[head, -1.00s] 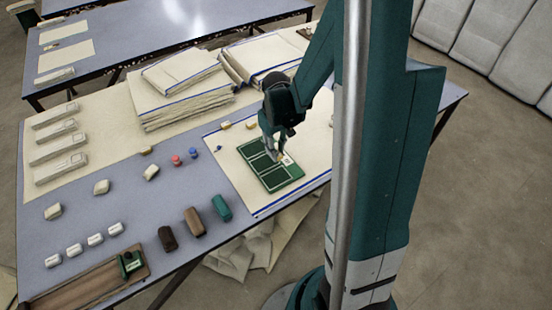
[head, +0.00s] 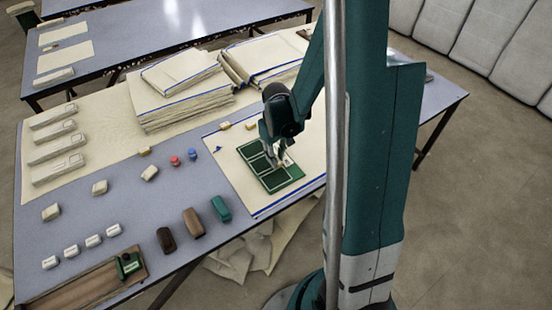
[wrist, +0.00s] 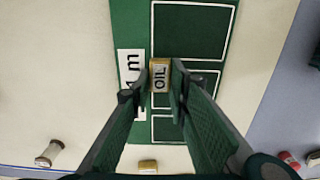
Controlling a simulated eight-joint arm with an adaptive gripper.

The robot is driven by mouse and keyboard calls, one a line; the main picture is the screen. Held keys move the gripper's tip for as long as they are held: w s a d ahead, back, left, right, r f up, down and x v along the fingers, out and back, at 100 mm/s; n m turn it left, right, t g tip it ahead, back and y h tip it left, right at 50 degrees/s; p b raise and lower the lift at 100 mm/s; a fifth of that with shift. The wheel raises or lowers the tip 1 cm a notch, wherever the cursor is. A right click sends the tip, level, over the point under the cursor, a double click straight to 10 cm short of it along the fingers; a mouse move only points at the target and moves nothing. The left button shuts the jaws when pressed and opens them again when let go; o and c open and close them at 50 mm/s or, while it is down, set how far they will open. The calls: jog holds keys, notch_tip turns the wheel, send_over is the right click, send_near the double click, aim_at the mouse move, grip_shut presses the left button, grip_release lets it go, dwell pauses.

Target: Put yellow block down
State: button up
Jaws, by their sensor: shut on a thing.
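The yellow block (wrist: 160,76), with a white face reading "OIL", is between the fingertips of my gripper (wrist: 160,88) in the wrist view. My gripper is shut on it, over the dark green board (wrist: 195,30) with white outlined panels. The block is beside a white label strip on the board; I cannot tell whether it touches the board. In the head view my gripper (head: 279,160) is over the right part of the green board (head: 287,183), and its fingers mostly hide the block.
The board lies on a cream cloth (head: 240,196). Two small yellowish blocks (head: 237,125) sit beyond the board. Red and blue pegs (head: 184,157) and brown and green blocks (head: 207,216) are to the left. Folded cloth stacks (head: 185,95) stand at the back.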

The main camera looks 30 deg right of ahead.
jog(key=shift+f, duration=0.2)
jog(key=o, duration=0.7)
jog(key=shift+o, duration=0.2)
jog(key=shift+r, duration=0.2)
notch_tip(320, 180, up, 12)
jog(key=p, duration=0.2)
jog(key=shift+p, duration=0.4)
jog(key=shift+r, duration=0.1)
dwell(0.5)
